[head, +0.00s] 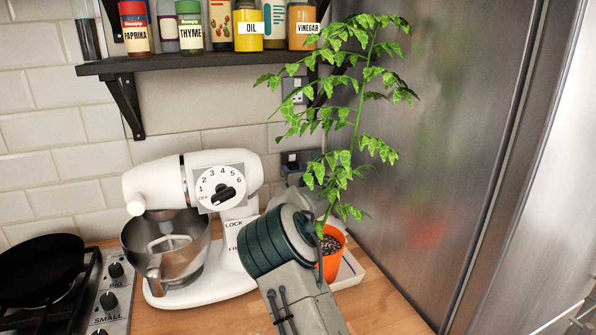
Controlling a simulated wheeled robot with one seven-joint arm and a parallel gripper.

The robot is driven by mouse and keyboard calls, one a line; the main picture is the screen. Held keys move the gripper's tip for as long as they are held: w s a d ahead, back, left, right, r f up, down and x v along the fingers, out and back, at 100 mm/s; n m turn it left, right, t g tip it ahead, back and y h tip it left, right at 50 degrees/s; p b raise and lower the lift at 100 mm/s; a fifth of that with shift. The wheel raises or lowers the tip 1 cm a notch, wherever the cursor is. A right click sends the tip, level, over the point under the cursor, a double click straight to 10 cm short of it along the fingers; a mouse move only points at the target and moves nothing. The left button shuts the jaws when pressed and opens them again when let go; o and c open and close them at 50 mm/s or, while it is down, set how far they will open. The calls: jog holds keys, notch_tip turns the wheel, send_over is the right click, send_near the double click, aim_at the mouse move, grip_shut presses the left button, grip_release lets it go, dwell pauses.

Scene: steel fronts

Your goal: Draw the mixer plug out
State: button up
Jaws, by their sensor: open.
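The white stand mixer (190,185) stands on the wooden worktop with its steel bowl under the head. Its dial (220,188) points toward the lower left, near OFF. A dark wall socket (299,159) shows behind the plant leaves, right of the mixer head. A small dark shape on it may be the mixer plug, but leaves and distance make this unclear. I cannot trace the cord. My arm (275,243) reaches up from the bottom, in front of the mixer's right side. My gripper's fingers are hidden beyond my arm, so I cannot see their place relative to the plug.
A leafy plant in an orange pot (333,250) stands on a white tray, close right of my arm. A steel fridge (440,140) walls off the right. A shelf (200,60) with jars hangs above. A hob with a black pan (40,270) is at left.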

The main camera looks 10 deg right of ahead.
jog(key=c, duration=0.9)
jog(key=shift+s+d+b, duration=0.15)
jog(key=shift+s+b, duration=0.55)
jog(key=shift+b, duration=0.4)
jog(key=shift+b+v, duration=1.75)
jog(key=shift+v, duration=0.15)
